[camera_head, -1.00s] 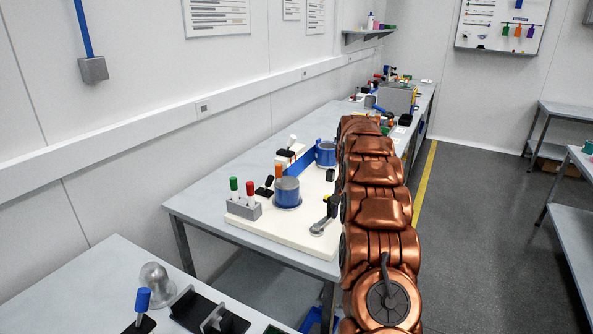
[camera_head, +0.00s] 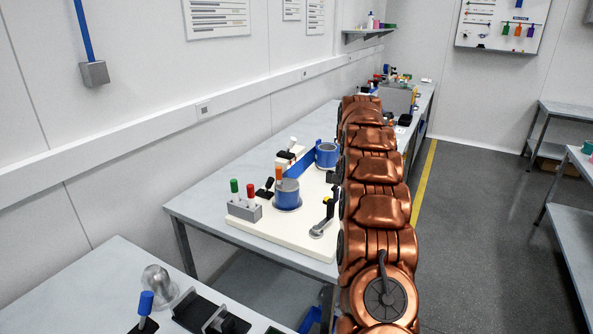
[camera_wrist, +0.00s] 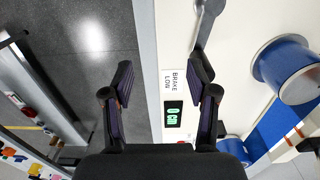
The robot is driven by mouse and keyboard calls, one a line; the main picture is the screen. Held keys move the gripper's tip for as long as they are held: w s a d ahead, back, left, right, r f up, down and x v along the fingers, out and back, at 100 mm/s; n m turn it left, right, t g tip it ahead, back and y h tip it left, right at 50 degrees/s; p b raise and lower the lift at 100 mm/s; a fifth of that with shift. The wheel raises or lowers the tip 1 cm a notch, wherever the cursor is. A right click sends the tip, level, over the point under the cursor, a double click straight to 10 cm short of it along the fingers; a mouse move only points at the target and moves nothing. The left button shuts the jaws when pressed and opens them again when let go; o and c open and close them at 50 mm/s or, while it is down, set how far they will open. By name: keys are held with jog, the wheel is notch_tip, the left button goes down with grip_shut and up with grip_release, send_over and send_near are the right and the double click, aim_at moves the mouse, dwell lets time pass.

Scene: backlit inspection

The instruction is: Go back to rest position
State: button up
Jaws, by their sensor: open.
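My gripper (camera_wrist: 160,85) shows in the wrist view with its two dark fingers spread wide and nothing between them. It is over the front edge of the bench's white board (camera_wrist: 235,30), with a label reading "BRAKE LOW" and a green "0 cm" display (camera_wrist: 173,113) below in the gap. In the head view my copper arm stretches along the right side of the bench and I cannot clearly make out the gripper there. The board (camera_head: 275,232) carries two blue cylinders (camera_head: 287,194) (camera_head: 326,155) and a grey lever with a black and yellow handle (camera_head: 322,228).
A grey block (camera_head: 244,209) holds a green and a red marker at the board's left. A nearer table (camera_head: 90,290) carries a blue-handled tool and a metal dome. Free grey floor (camera_head: 470,230) lies right of my arm, with shelving (camera_head: 575,215) farther right.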

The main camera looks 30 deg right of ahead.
jog(key=shift+r, duration=0.5)
jog(key=s+a+r+n, duration=0.3)
jog(key=s+a, duration=0.3)
jog(key=a, duration=0.6)
jog(key=s+a+r+n, duration=0.35)
jog(key=s+a, duration=0.25)
jog(key=a, duration=0.6)
jog(key=s+a+f+n, duration=0.1)
jog(key=s+a, duration=0.3)
jog(key=s, duration=0.5)
jog(key=s+a+f+n+g, duration=0.1)
jog(key=s+a+f+n, duration=0.1)
jog(key=s, duration=0.7)
jog(key=s+a+f+n, duration=0.2)
jog(key=s+a+f, duration=0.1)
jog(key=s+a, duration=0.4)
jog(key=s, duration=0.2)
jog(key=shift+s+g, duration=0.3)
jog(key=shift+g, duration=0.1)
jog(key=shift+c, duration=0.2)
